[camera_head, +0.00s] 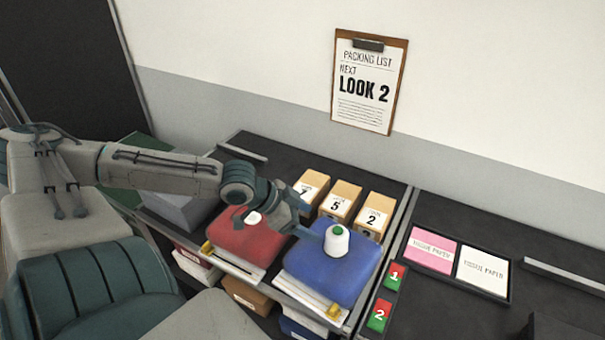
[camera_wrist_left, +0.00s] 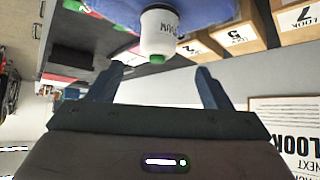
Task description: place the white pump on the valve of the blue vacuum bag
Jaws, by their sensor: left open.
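The white pump (camera_head: 336,240) with a green top stands upright on the blue vacuum bag (camera_head: 318,272), near the middle of its top. The bag's valve is hidden, so I cannot tell whether the pump sits exactly on it. My left gripper (camera_head: 306,222) is open just left of the pump. In the left wrist view the picture is upside down; the pump (camera_wrist_left: 158,36) shows beyond the gap between the two spread fingers (camera_wrist_left: 160,82), not gripped. The blue bag (camera_wrist_left: 214,12) lies behind it. My right gripper is not in view.
A red bag (camera_head: 240,242) with a white valve (camera_head: 254,217) lies left of the blue one. Several numbered boxes (camera_head: 340,201) stand behind. A tissue paper tray (camera_head: 452,278) and numbered cards (camera_head: 379,314) lie to the right. A packing list (camera_head: 368,85) hangs on the wall.

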